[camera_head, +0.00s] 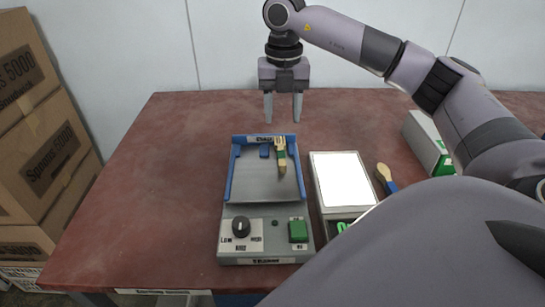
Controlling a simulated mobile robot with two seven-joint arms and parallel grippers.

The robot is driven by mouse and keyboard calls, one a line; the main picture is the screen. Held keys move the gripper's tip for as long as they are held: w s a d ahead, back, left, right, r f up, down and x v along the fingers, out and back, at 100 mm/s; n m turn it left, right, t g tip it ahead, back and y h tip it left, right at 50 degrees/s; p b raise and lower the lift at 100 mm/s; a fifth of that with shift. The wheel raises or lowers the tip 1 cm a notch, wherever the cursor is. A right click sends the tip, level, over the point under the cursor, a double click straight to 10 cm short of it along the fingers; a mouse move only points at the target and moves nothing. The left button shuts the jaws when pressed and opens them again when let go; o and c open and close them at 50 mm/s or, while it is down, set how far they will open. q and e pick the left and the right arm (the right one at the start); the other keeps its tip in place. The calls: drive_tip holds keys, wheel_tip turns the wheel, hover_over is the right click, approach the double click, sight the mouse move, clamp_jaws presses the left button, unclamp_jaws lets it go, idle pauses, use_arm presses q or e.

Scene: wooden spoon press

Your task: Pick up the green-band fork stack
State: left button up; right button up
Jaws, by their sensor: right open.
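The green-band fork stack (280,154) is wooden with a green band. It lies at the back of the grey tray (262,187) of the press, with its tines towards the back edge. My right gripper (283,107) points down with its two fingers apart and empty. In the picture it hangs just beyond the tray's back edge, above and behind the fork stack and apart from it. My left gripper is not in view.
The press has blue side rails, a black knob (241,227) and a green button (298,231). Right of it are a bright white panel (341,178), a blue-banded wooden spoon (385,176) and a white-green box (427,143). Cartons (40,150) stand left. The table's left side is clear.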

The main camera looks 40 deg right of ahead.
sight(281, 147)
drive_tip(key=f, duration=0.8)
drive_tip(key=shift+s+a+f+b, duration=0.1)
drive_tip(key=shift+a+f+b, duration=0.1)
drive_tip(key=shift+f+b, duration=0.1)
drive_tip(key=shift+c, duration=0.3)
clamp_jaws()
